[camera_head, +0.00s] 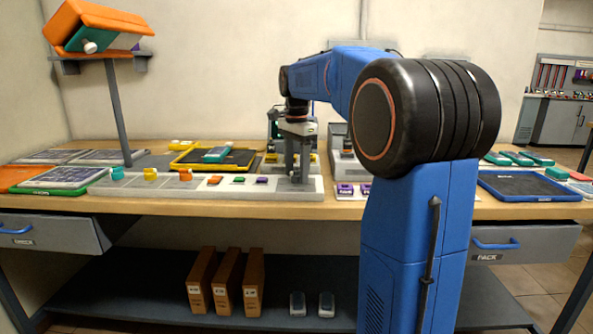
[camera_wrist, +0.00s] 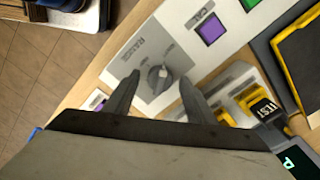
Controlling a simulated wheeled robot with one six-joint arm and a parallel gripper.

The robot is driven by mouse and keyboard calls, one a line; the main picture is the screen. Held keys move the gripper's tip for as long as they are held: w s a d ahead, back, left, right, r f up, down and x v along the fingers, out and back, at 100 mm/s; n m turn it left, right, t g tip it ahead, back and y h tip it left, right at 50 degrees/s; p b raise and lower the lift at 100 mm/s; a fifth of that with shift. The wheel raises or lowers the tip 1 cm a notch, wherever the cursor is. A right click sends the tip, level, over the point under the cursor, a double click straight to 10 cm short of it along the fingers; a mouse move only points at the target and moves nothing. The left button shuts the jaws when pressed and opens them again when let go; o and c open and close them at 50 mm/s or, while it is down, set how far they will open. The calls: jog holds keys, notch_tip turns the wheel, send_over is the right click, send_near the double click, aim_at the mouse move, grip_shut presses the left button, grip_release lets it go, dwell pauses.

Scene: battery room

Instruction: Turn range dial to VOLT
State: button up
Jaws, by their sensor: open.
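The range dial (camera_wrist: 159,79) is a dark round knob with a lighter pointer bar on a grey plate marked RANGE, near the end of a pale panel (camera_wrist: 260,18). In the wrist view it lies between and beyond my two fingertips, with no contact that I can make out. My gripper (camera_wrist: 158,88) is open and empty, its fingers on either side of the dial. The smaller labels around the dial are too blurred to read. In the head view my gripper (camera_head: 300,180) points down at the right end of the panel (camera_head: 140,187) and hides the dial.
A purple CAL button (camera_wrist: 209,29) sits beside the dial plate. Yellow connectors (camera_wrist: 245,103), one by a TEST label, stand close to the right finger. A yellow-rimmed tray (camera_head: 178,162) lies behind the panel. An orange device (camera_head: 97,27) stands on a post at left.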

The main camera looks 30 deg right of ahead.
jog(key=c, duration=1)
jog(key=shift+c, duration=0.2)
jog(key=shift+n, duration=0.4)
jog(key=n, duration=0.4)
jog(key=shift+n, duration=0.3)
jog(key=n, duration=1.1)
jog(key=shift+n, duration=0.4)
jog(key=n, duration=0.6)
jog(key=shift+n, duration=0.3)
